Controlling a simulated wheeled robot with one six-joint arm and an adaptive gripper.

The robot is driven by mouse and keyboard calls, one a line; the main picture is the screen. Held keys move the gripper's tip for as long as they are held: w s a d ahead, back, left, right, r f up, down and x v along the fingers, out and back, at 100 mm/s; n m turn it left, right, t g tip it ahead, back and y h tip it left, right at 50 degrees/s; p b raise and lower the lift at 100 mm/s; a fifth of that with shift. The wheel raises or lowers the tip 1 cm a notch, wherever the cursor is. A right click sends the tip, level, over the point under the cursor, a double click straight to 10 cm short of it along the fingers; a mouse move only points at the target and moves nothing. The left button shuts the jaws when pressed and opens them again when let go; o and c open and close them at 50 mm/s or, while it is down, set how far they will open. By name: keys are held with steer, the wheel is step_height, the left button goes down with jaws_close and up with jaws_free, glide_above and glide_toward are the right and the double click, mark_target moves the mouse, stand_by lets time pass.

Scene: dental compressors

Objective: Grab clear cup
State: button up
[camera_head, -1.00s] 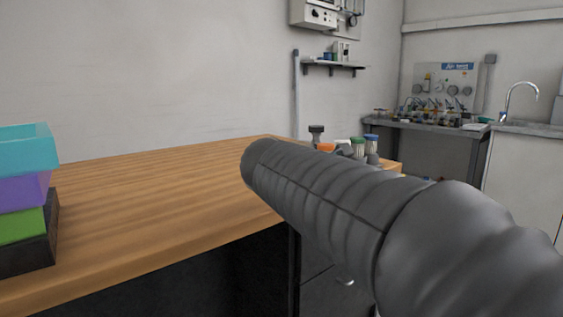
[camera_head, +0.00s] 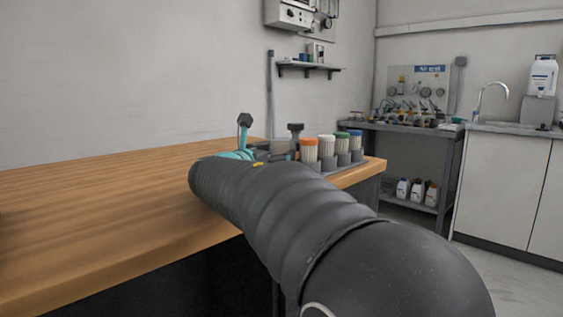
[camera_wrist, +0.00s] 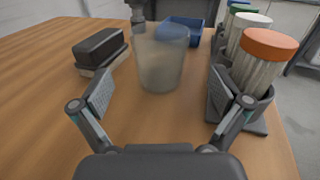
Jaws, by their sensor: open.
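The clear cup (camera_wrist: 162,62) stands upright on the wooden table in the wrist view, translucent and greyish. My gripper (camera_wrist: 160,95) is open and empty, its two finger pads spread wide left and right. The cup is centred between the finger lines and just beyond the fingertips, apart from both pads. In the head view my arm hides most of the gripper, and I cannot clearly make out the cup there.
An orange-capped container (camera_wrist: 268,62) in a grey holder stands close to the right finger, with other capped containers behind it. A dark block (camera_wrist: 100,48) lies on the left. A blue tray (camera_wrist: 181,30) is behind the cup. The wooden table (camera_head: 90,215) is clear at left.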

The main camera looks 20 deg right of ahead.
steer(key=shift+x, duration=3.6)
steer(key=shift+r, duration=0.1)
steer(key=c, duration=1.2)
